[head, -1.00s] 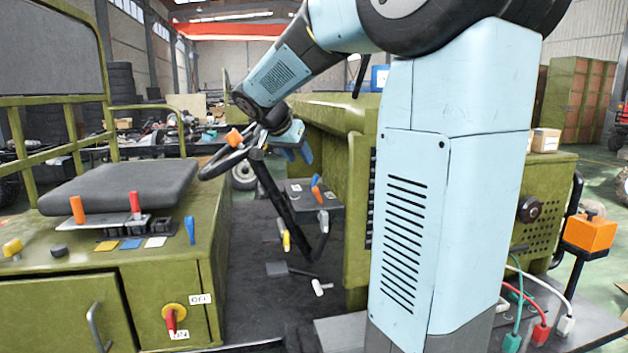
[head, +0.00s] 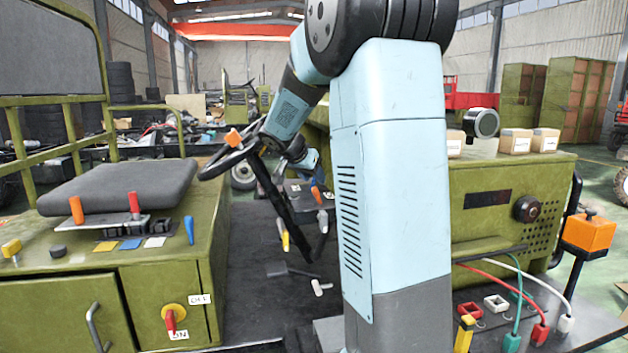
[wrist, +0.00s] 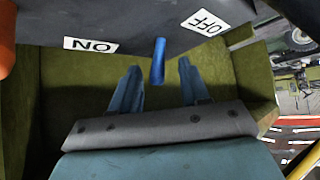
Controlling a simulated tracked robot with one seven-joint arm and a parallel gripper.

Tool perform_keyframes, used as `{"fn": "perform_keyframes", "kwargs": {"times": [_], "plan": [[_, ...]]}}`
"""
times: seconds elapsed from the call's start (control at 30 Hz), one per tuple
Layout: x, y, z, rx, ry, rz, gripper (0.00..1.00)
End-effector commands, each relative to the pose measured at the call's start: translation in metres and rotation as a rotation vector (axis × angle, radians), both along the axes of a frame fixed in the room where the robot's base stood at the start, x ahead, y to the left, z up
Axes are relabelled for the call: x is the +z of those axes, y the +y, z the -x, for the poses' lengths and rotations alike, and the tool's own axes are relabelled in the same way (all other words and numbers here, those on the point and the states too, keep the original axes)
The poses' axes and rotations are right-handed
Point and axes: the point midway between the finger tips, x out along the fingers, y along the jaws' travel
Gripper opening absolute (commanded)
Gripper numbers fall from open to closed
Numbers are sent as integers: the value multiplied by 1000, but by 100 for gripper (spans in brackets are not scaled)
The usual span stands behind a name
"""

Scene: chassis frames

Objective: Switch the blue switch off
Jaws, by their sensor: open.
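The blue switch (wrist: 158,60) is a small blue lever sticking out of a dark panel in the wrist view. A white ON label (wrist: 90,44) is on the left of it and a white OFF label (wrist: 205,22) on the right, both upside down. My gripper (wrist: 160,67) is open, with one blue finger on each side of the lever and a visible gap to each. I cannot tell any contact. In the head view my gripper (head: 308,160) is small, beyond the steering wheel, above the dark console (head: 300,190); the blue switch cannot be made out there.
The steering wheel (head: 228,163) and its dark column stand left of my gripper. An orange lever (head: 317,195) rises from the console. A seat box (head: 120,262) with several levers, including another blue one (head: 189,230), is at left. Green panels flank the gripper in the wrist view.

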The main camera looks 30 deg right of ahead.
Motion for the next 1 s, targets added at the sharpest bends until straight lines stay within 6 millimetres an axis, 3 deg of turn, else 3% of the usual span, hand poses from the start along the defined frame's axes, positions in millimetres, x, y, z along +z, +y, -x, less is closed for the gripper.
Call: {"fn": "perform_keyframes", "kwargs": {"times": [0.2,0.53,1.0], "plan": [[-12,-11,-6,-1,0,-1,45],[-14,-13,-6,-1,0,0,45],[-14,-13,-6,-1,0,0,1]]}}
